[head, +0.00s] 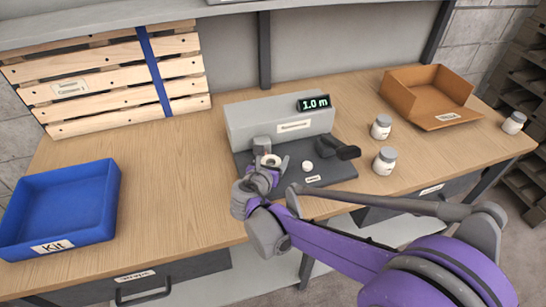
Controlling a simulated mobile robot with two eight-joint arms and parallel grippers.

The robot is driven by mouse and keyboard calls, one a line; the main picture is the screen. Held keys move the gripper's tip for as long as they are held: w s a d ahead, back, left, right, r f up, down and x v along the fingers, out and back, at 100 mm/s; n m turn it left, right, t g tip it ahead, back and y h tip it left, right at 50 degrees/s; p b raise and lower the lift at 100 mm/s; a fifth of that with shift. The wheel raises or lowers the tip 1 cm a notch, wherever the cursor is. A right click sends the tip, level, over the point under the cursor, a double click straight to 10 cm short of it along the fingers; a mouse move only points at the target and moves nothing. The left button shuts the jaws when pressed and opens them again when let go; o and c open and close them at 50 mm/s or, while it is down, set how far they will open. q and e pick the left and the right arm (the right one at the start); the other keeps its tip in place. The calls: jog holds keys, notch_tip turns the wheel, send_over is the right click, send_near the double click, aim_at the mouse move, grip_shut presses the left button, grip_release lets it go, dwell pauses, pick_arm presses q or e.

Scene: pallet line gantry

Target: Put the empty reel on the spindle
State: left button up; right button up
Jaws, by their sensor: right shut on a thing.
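My right gripper (268,171) is over the front left of the dark base plate of the grey machine (280,120) on the bench. It is shut on a small pale ring-shaped piece (271,160), which looks like the empty reel; the fingers and wrist hide part of it. A short dark grey cylinder (260,144), perhaps the spindle, stands just behind the reel. I cannot tell whether the reel touches it. My left gripper is not in view.
The machine has a display reading 1.0 m, a white knob (308,166) and a black handle (346,152). White jars (384,161) stand to the right, near an orange-brown tray (412,78). A blue Kit bin (60,210) is at left. The bench between is clear.

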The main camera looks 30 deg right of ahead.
jog(key=shift+f, duration=0.1)
jog(key=o, duration=1.4)
jog(key=shift+a, duration=0.1)
jog(key=shift+s+a+r, duration=0.1)
jog(key=shift+a+r, duration=0.1)
jog(key=shift+a, duration=0.05)
jog(key=p+v, duration=0.1)
jog(key=v, duration=0.9)
jog(key=shift+s+d+p, duration=0.1)
jog(key=shift+s+p, duration=0.15)
jog(key=shift+p, duration=0.15)
jog(key=shift+f, duration=0.1)
